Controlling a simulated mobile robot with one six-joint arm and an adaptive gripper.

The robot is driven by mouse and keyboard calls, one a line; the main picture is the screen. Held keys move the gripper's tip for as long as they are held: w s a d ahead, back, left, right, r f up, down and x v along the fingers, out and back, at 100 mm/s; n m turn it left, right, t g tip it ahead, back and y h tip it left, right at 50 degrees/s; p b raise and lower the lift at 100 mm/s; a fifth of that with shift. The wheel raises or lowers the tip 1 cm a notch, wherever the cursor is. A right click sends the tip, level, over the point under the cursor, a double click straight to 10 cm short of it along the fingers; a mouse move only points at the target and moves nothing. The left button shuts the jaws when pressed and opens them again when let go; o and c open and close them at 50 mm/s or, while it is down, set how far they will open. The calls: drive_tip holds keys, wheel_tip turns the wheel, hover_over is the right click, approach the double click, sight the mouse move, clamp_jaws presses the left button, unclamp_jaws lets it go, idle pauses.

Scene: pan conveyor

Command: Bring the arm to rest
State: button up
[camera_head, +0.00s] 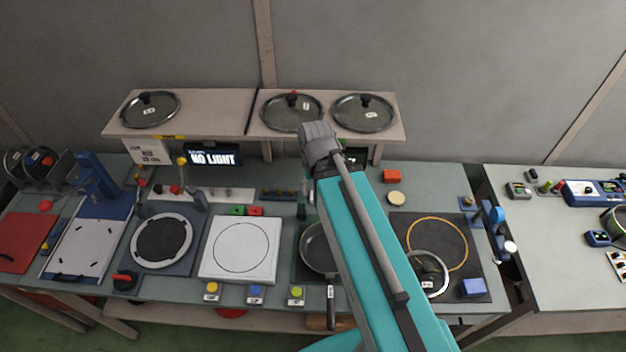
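My teal arm (365,240) rises from the bottom right and crosses in front of the middle of the bench. Its far end is a grey ribbed part (319,141) just below the rear shelf, in front of the shelf edge from this view. I take this end to be my gripper, but its fingers cannot be made out, and neither can anything held in it. The arm covers part of the bench between the frying pan (316,247) and the right-hand dark plate (416,229).
Three glass lids, left (150,109), middle (291,111) and right (363,112), lie on the rear shelf (222,111). A white square plate (240,250) and a round ringed plate (161,241) are on the bench. A second table (560,270) stands right.

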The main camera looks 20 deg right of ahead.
drive_tip(key=shift+f, duration=0.1)
wheel_tip(320, 180, down, 11)
drive_tip(key=b, duration=1.1)
drive_tip(key=shift+f+b, duration=0.2)
drive_tip(key=shift+b, duration=0.1)
idle(0.3)
